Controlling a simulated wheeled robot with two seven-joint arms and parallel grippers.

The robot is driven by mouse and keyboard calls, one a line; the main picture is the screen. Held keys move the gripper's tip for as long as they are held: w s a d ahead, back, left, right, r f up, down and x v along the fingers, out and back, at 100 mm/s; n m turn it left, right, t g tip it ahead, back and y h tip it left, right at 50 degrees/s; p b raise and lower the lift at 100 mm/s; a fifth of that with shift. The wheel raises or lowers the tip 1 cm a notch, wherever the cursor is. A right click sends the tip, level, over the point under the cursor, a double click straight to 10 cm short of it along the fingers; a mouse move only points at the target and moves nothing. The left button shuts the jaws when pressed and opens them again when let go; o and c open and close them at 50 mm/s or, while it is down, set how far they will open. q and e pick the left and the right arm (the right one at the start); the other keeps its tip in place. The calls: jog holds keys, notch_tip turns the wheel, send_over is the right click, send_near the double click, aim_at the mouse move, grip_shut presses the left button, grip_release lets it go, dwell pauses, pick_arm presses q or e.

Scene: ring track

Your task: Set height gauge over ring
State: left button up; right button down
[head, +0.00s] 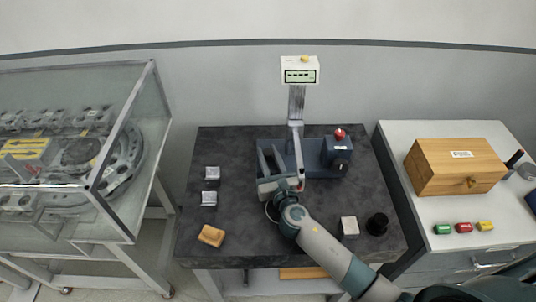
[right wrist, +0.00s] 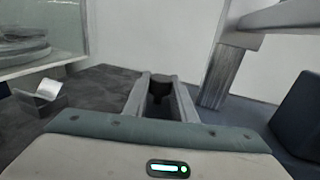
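The height gauge has a white display head (head: 300,72) on a tall grey column (head: 297,104), above a blue base (head: 338,157) with a red knob. The column also shows in the right wrist view (right wrist: 221,76). My right gripper (head: 268,150) is low over the left part of the blue base, left of the column. Its fingers are apart, and a dark round piece (right wrist: 160,88) shows between their tips in the right wrist view. I cannot tell whether the fingers touch it, or whether it is the ring. My left gripper is out of view.
The dark table (head: 225,235) carries two small metal blocks (head: 209,199) and a tan block (head: 211,235) at left. A light block (head: 349,226) and black cylinder (head: 377,223) stand at right. A glass case (head: 120,150) and a side table with a wooden box (head: 450,175) flank it.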

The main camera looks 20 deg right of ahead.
jog(key=shift+w+a+r, duration=0.1)
jog(key=shift+w+a, duration=0.1)
jog(key=shift+a, duration=0.5)
jog(key=shift+w+a+f, duration=0.1)
jog(key=shift+w+a, duration=0.05)
jog(key=shift+a, duration=0.6)
jog(key=shift+w+a+r, duration=0.1)
jog(key=shift+w+a, duration=0.1)
jog(key=shift+a, duration=0.5)
jog(key=c, duration=1.5)
grip_release()
jog(key=shift+o, duration=0.2)
jog(key=shift+w+a, duration=0.1)
jog(key=shift+a, duration=0.1)
jog(key=shift+d, duration=0.15)
jog(key=shift+s, duration=0.2)
jog(key=shift+s+d, duration=0.1)
jog(key=shift+s, duration=0.15)
jog(key=s+b, duration=0.1)
jog(key=s, duration=0.4)
jog(key=s+b, duration=0.1)
jog(key=s, duration=0.4)
jog(key=s+b, duration=0.1)
jog(key=s, duration=0.4)
jog(key=shift+s+a, duration=0.15)
jog(key=shift+a, duration=0.2)
jog(key=shift+s+b, duration=0.3)
jog(key=shift+s, duration=0.3)
